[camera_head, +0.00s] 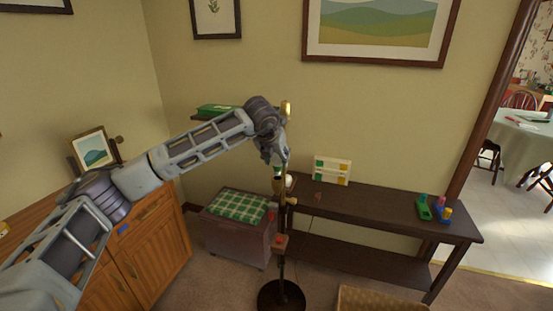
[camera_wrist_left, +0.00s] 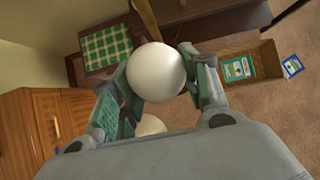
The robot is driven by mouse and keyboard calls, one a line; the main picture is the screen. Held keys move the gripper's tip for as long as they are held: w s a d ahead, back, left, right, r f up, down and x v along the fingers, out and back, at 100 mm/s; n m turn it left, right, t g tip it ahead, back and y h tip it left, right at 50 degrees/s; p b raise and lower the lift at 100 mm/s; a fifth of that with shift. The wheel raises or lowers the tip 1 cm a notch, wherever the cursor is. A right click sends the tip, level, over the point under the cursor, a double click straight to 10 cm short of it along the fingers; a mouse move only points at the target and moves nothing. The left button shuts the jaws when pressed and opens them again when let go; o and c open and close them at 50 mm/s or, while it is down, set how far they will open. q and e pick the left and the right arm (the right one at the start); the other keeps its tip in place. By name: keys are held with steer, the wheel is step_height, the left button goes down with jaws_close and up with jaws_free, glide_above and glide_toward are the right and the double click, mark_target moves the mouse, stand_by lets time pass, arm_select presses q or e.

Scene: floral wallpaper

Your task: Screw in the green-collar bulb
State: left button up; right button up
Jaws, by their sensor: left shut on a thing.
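My left gripper (camera_head: 279,163) reaches in from the left and points down at the top of the dark floor lamp (camera_head: 281,295). In the left wrist view, a large white globe bulb (camera_wrist_left: 156,72) sits between the fingers of the left gripper (camera_wrist_left: 160,82), which is shut on it. A small green patch shows at the fingertips in the head view; the bulb's collar cannot be made out clearly. A second white globe (camera_wrist_left: 150,125) is partly hidden behind the gripper body. A white globe (camera_head: 289,181) also shows beside the lamp top in the head view. My right gripper is not in view.
A dark console table (camera_head: 390,213) stands to the right, with coloured blocks (camera_head: 424,208) and a white panel (camera_head: 332,170). A stool with a green checked top (camera_head: 237,206) is left of the lamp. A wicker basket (camera_head: 365,299) is in front. A wooden cabinet (camera_head: 157,245) stands left.

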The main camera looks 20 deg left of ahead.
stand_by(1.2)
arm_select(q)
steer(key=shift+f+b, duration=1.4)
steer(key=shift+f, duration=0.05)
stand_by(0.6)
steer(key=o, duration=1.1)
steer(key=shift+r, duration=0.1)
steer(key=shift+s+r, duration=0.1)
steer(key=shift+v, duration=5.85)
